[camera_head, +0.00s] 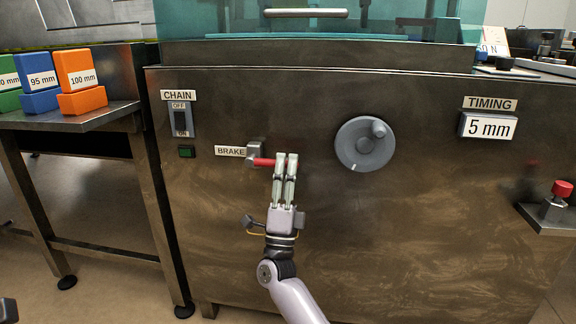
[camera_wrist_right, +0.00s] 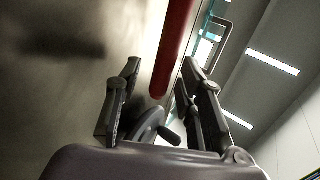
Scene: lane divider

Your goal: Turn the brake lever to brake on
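The brake lever (camera_head: 264,162) has a red handle that points right from a grey mount (camera_head: 254,150) beside the BRAKE label (camera_head: 230,151). The handle lies about level. My right gripper (camera_head: 286,156) points up in front of the panel, its fingertips at the handle's right end. In the right wrist view the red handle (camera_wrist_right: 172,48) runs down into the gap between the two spread fingers (camera_wrist_right: 157,85). The gripper is open, and I cannot tell whether a finger touches the handle. My left gripper is not clearly in view.
A grey handwheel (camera_head: 364,144) sticks out to the right of the lever. The chain switch (camera_head: 181,120) and a green button (camera_head: 186,151) are to the left. A side table (camera_head: 100,116) holds labelled blocks. A red button (camera_head: 562,188) stands at far right.

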